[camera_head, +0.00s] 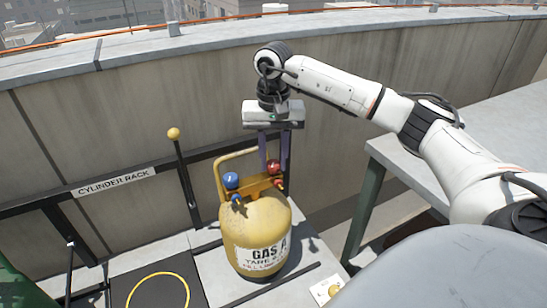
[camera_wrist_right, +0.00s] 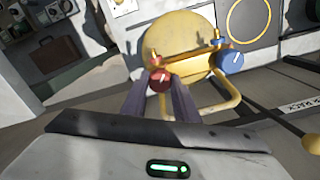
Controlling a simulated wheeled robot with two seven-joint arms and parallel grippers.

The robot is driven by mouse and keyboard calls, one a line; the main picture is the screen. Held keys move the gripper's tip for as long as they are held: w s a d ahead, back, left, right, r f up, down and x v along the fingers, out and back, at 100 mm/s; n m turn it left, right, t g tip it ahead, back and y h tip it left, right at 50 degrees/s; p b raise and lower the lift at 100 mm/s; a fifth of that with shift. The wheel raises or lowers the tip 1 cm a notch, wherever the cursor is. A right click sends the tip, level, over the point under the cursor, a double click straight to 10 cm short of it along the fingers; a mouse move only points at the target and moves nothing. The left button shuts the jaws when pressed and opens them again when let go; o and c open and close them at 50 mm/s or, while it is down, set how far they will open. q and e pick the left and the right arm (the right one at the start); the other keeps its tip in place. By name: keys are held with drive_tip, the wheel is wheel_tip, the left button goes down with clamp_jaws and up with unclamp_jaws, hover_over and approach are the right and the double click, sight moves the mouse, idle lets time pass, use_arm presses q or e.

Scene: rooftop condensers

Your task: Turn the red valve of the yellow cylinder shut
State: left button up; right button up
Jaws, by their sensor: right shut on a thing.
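The yellow cylinder (camera_head: 252,232) stands upright on a pale platform, with a "GAS A" label facing me. On its top are a blue valve (camera_head: 231,180) at the left and the red valve (camera_head: 274,166) at the right. My right gripper (camera_head: 273,160) reaches down from above, shut on the red valve. In the right wrist view the red valve (camera_wrist_right: 160,79) sits between the two fingertips, and the blue valve (camera_wrist_right: 229,62) is to the right, clear of the fingers. My left gripper is not in view.
A yellow handle (camera_head: 219,172) rises at the cylinder's left. A black post with a yellow knob (camera_head: 174,134) stands left of it, by the "CYLINDER RACK" rail (camera_head: 113,183). A grey table (camera_head: 400,165) is at the right. A concrete wall is behind.

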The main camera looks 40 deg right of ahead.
drive_tip(key=shift+r+m+p, duration=0.15)
drive_tip(key=shift+m+p, duration=0.3)
drive_tip(key=shift+m, duration=0.65)
drive_tip(key=m+p, duration=0.1)
drive_tip(key=m, duration=0.2)
drive_tip(key=shift+m, duration=0.3)
drive_tip(key=m+p, duration=0.1)
drive_tip(key=m, duration=0.3)
drive_tip(key=shift+w+m, duration=0.1)
drive_tip(key=shift+m, duration=0.2)
drive_tip(key=m+p, duration=0.1)
drive_tip(key=m, duration=0.2)
drive_tip(key=shift+m, duration=0.3)
drive_tip(key=m+p, duration=0.1)
drive_tip(key=m, duration=0.2)
drive_tip(key=shift+m, duration=0.3)
drive_tip(key=m, duration=0.3)
drive_tip(key=shift+m+p, duration=0.3)
drive_tip(key=shift+p, duration=0.05)
drive_tip(key=m+p, duration=0.1)
drive_tip(key=m, duration=0.5)
drive_tip(key=shift+d+m, duration=0.1)
drive_tip(key=shift+m, duration=0.2)
